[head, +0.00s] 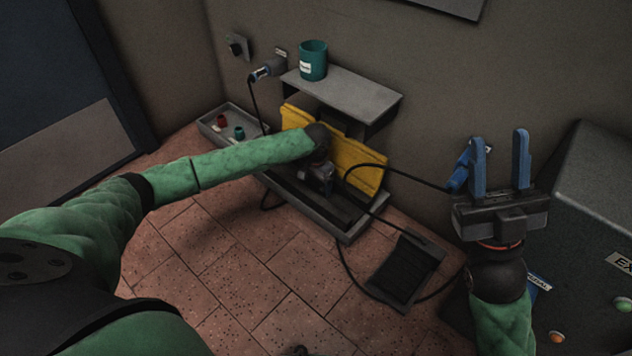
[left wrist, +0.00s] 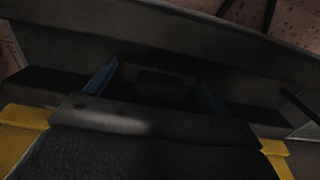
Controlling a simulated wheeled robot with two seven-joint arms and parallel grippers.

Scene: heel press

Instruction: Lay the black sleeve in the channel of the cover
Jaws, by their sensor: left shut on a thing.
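My left gripper (head: 317,190) is low at the channel, in front of the yellow cover. In the left wrist view its blue fingers (left wrist: 155,88) are shut on a dark piece, seemingly the sleeve. My right gripper (head: 500,160) is raised at the right, open and empty.
A grey shelf (head: 345,92) holds a teal cup (head: 313,62). A small tray (head: 215,125) with red and teal pieces stands left. A black cable (head: 340,250) loops near a floor pedal (head: 402,270). A grey machine (head: 590,190) stands right. Tiled floor in front is clear.

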